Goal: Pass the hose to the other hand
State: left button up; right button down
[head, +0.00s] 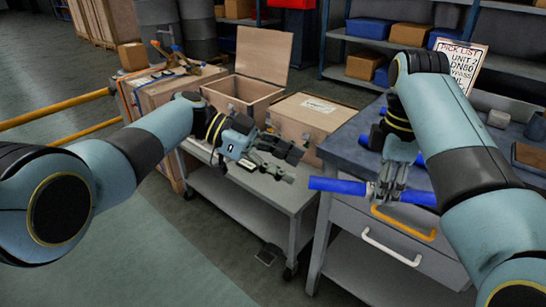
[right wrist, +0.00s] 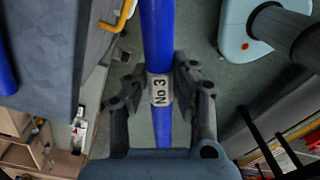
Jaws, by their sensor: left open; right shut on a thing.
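The blue hose (head: 338,186) is held level off the front of the workbench, its two ends sticking out to either side of my right gripper (head: 386,192). In the right wrist view, the right fingers (right wrist: 160,92) are shut on the hose (right wrist: 158,35) at a white tag (right wrist: 160,90) reading "No 3". My left gripper (head: 284,163) is open and empty above the grey cart, to the left of the hose's left end and apart from it.
The workbench (head: 355,145) has an orange drawer handle (head: 403,222) near the hose. Another blue hose (head: 419,160) lies on its top. The grey cart (head: 225,182) carries an open wooden box (head: 238,92) and a closed box (head: 305,120). Open floor lies at front left.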

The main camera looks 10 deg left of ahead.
aim_at(317, 179)
pick_arm(q)
jog(key=x, duration=0.8)
jog(key=shift+d+f, duration=0.2)
jog(key=shift+d, duration=0.15)
grip_shut()
pick_arm(e)
jog(key=c, duration=1)
grip_release()
